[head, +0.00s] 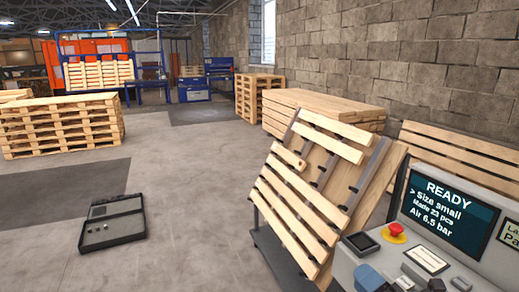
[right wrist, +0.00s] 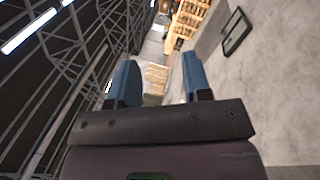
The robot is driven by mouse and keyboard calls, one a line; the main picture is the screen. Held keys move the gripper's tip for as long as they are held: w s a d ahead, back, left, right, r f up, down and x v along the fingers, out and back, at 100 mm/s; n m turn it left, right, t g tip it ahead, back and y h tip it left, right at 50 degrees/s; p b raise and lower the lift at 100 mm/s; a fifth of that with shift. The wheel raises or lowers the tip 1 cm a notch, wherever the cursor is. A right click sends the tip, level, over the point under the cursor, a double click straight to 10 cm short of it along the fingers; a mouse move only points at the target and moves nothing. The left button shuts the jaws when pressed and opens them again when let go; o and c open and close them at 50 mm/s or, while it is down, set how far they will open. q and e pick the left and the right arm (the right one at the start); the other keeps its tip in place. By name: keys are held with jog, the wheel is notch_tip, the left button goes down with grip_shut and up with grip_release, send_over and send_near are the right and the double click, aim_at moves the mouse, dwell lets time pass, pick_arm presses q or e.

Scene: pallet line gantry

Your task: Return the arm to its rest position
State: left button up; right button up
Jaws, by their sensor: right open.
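My right gripper (head: 386,281) shows at the bottom edge of the head view, its blue fingers in front of the lower part of the grey control console (head: 345,262). In the right wrist view the right gripper (right wrist: 160,80) has its two blue fingers spread apart, with nothing between them but the distant floor and pallets. It is open and empty. Most of the right arm is out of the head view. My left gripper is not in view.
The console has a READY screen (head: 451,212) and a red button (head: 396,231). A tilted slatted pallet frame (head: 303,205) stands just left of it. A dark flat case (head: 112,221) lies on the floor. Stacked pallets (head: 62,128) stand farther back; the middle floor is clear.

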jog(key=s+d+f+m+g+h, duration=0.2)
jog(key=s+d+f+m+h, duration=0.3)
jog(key=m, duration=0.4)
jog(key=s+d+f+m+g+h, duration=0.25)
jog(key=f+m+h, duration=0.25)
jog(key=m+h, duration=0.3)
jog(key=s+f+m+g+y, duration=0.1)
jog(key=s+f+m+g, duration=0.4)
jog(key=s, duration=0.5)
jog(key=s+f+m+g+y, duration=0.1)
jog(key=s+f+m+g, duration=0.4)
jog(key=s, duration=0.4)
jog(key=w+f+t+y, duration=0.1)
jog(key=w+f+t, duration=0.6)
jog(key=f+t, duration=0.1)
jog(key=shift+w+a+m, duration=0.2)
jog(key=shift+w+m, duration=0.05)
jog(key=shift+m, duration=0.05)
jog(key=shift+r, duration=0.1)
